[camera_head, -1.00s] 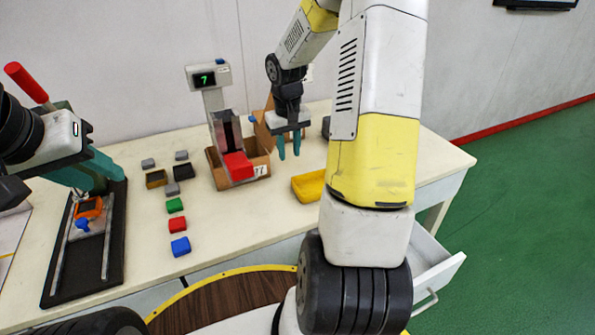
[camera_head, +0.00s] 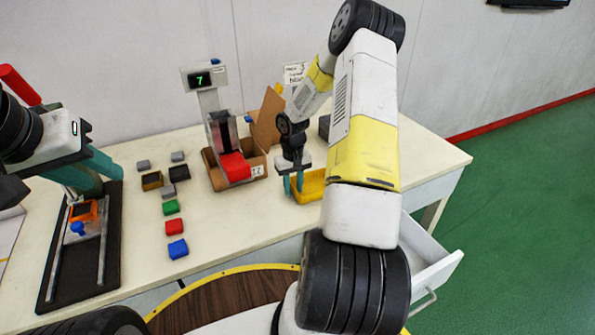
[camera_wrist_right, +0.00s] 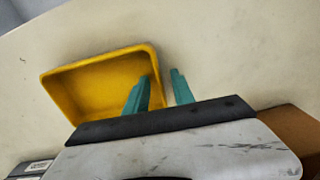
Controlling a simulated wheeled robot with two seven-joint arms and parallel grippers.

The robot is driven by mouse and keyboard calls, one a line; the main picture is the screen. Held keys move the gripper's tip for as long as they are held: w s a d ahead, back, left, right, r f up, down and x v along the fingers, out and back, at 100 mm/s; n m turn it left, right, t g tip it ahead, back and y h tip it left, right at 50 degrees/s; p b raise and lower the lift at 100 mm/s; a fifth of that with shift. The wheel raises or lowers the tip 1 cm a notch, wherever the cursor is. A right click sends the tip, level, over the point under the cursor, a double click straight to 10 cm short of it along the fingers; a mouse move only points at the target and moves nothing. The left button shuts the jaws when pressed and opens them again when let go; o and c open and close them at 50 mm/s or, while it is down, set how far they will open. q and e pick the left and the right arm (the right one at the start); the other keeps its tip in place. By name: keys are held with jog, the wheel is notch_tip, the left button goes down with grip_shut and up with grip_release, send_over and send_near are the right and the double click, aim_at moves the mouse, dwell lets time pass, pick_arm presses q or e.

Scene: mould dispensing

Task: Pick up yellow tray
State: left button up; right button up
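The yellow tray (camera_head: 312,183) lies on the white table, partly hidden behind my right arm in the head view. It also shows in the right wrist view (camera_wrist_right: 98,86), open side up. My right gripper (camera_head: 293,189) is at the tray's left end in the head view, pointing down. In the right wrist view its teal fingers (camera_wrist_right: 160,88) are apart, one over the tray's inside and one just outside its end wall, with nothing clamped between them. My left gripper (camera_head: 92,176) is above the black rail fixture at the left; its finger gap is unclear.
Small coloured blocks (camera_head: 173,227) lie mid-table. The black rail fixture (camera_head: 110,250) is at the left. An open drawer (camera_head: 432,270) juts out at front right.

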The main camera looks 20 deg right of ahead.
jog(key=shift+f, duration=0.1)
jog(key=shift+c, duration=0.2)
grip_shut()
dwell(1.2)
